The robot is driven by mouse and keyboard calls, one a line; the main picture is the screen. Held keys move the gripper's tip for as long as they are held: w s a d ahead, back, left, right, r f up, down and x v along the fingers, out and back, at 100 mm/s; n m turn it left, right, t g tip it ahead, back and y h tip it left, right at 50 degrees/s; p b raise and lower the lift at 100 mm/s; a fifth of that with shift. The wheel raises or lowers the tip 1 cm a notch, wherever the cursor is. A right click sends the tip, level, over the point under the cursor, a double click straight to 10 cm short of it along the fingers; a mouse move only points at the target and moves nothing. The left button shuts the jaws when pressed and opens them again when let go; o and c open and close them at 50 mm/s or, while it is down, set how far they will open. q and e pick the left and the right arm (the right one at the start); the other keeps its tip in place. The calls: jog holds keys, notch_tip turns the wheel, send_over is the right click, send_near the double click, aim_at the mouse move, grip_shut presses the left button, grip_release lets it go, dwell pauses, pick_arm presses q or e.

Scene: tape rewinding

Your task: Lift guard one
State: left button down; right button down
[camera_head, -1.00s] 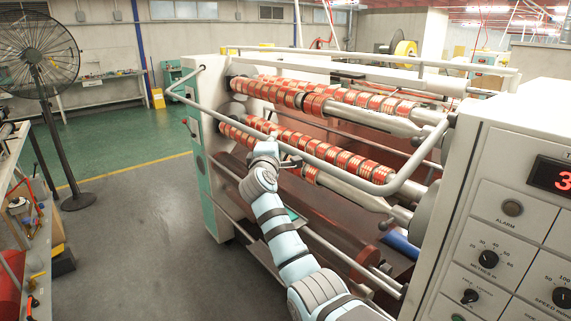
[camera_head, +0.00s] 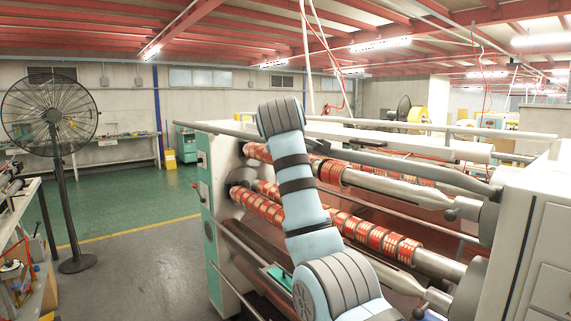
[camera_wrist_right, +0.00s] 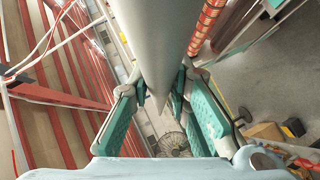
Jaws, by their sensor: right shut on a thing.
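The guard is a grey tubular bar (camera_head: 440,174) across the upper front of the rewinding machine, above the rolls of red tape. In the right wrist view the bar (camera_wrist_right: 152,35) runs down between the teal fingers of my right gripper (camera_wrist_right: 166,98), which is shut on it. In the head view my right arm rises to the bar and hides the gripper and the middle of the bar. My left gripper is in neither current view.
Red tape rolls (camera_head: 380,238) sit on shafts just below the guard, partly behind my arm. The machine's white end cabinet (camera_head: 535,240) stands at the right. A black fan (camera_head: 52,112) stands at the left, with open floor between it and the machine.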

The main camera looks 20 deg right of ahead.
jog(key=shift+d+r, duration=0.1)
jog(key=shift+r, duration=0.4)
jog(key=shift+r, duration=0.1)
jog(key=c, duration=1.8)
grip_release()
jog(key=o, duration=0.3)
jog(key=shift+w+d, duration=0.1)
jog(key=shift+w+f, duration=0.15)
jog(key=shift+f, duration=0.1)
jog(key=v, duration=1.2)
jog(key=shift+r, duration=0.2)
